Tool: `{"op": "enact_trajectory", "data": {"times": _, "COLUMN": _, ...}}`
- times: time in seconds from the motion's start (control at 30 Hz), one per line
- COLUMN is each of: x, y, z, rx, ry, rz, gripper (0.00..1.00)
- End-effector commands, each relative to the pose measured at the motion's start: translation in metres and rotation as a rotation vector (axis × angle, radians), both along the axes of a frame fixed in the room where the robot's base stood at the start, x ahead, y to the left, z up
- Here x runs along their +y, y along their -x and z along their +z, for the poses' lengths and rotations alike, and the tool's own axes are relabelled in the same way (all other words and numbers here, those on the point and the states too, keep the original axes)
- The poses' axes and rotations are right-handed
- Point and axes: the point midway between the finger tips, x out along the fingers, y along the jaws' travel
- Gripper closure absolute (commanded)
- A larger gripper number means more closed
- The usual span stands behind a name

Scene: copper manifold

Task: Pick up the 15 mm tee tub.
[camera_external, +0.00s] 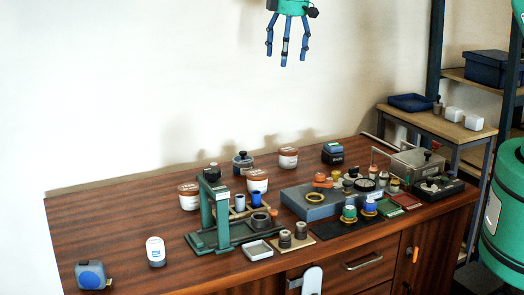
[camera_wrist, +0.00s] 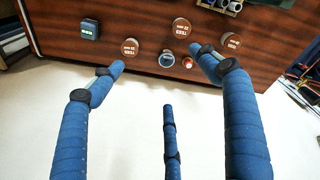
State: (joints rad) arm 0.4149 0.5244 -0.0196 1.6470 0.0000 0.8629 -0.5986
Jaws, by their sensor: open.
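Three white tubs with brown lids stand on the wooden bench: one at the back (camera_external: 288,158), one in the middle (camera_external: 257,182) and one at the left (camera_external: 189,197). In the wrist view their lids, lettered TEES, show at left (camera_wrist: 130,47), middle (camera_wrist: 181,27) and right (camera_wrist: 231,40). The size print is too small to tell surely which is the 15 mm tee tub. My gripper (camera_external: 285,58) has blue fingers, spread open and empty, high above the bench. In the wrist view the fingers (camera_wrist: 160,75) reach toward the lids without visible contact.
A dark lidded jar (camera_external: 242,164) and a dark box (camera_external: 332,154) stand near the tubs. A green press stand (camera_external: 222,215) rises beside the middle tub. A grey case (camera_external: 318,205) and small fittings crowd the right.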

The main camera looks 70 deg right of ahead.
Motion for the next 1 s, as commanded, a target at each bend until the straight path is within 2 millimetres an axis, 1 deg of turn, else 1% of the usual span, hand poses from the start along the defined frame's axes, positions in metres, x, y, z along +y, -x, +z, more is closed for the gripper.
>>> {"op": "enact_trajectory", "data": {"times": 0.03, "x": -0.011, "y": -0.004, "z": -0.015, "rx": 0.011, "ry": -0.003, "rz": 0.002, "gripper": 0.24}}
{"op": "enact_trajectory", "data": {"times": 0.17, "x": -0.036, "y": -0.014, "z": -0.049, "rx": 0.031, "ry": -0.008, "rz": 0.011, "gripper": 0.24}}
{"op": "enact_trajectory", "data": {"times": 0.3, "x": -0.063, "y": -0.022, "z": -0.087, "rx": 0.051, "ry": -0.016, "rz": 0.022, "gripper": 0.24}}
{"op": "enact_trajectory", "data": {"times": 0.37, "x": -0.075, "y": -0.024, "z": -0.105, "rx": 0.06, "ry": -0.018, "rz": 0.027, "gripper": 0.24}}
{"op": "enact_trajectory", "data": {"times": 0.6, "x": -0.117, "y": -0.028, "z": -0.175, "rx": 0.093, "ry": -0.034, "rz": 0.047, "gripper": 0.24}}
{"op": "enact_trajectory", "data": {"times": 0.7, "x": -0.132, "y": -0.027, "z": -0.199, "rx": 0.104, "ry": -0.039, "rz": 0.053, "gripper": 0.24}}
{"op": "enact_trajectory", "data": {"times": 0.83, "x": -0.144, "y": -0.026, "z": -0.221, "rx": 0.112, "ry": -0.045, "rz": 0.061, "gripper": 0.24}}
{"op": "enact_trajectory", "data": {"times": 1.0, "x": -0.151, "y": -0.025, "z": -0.233, "rx": 0.117, "ry": -0.047, "rz": 0.064, "gripper": 0.24}}
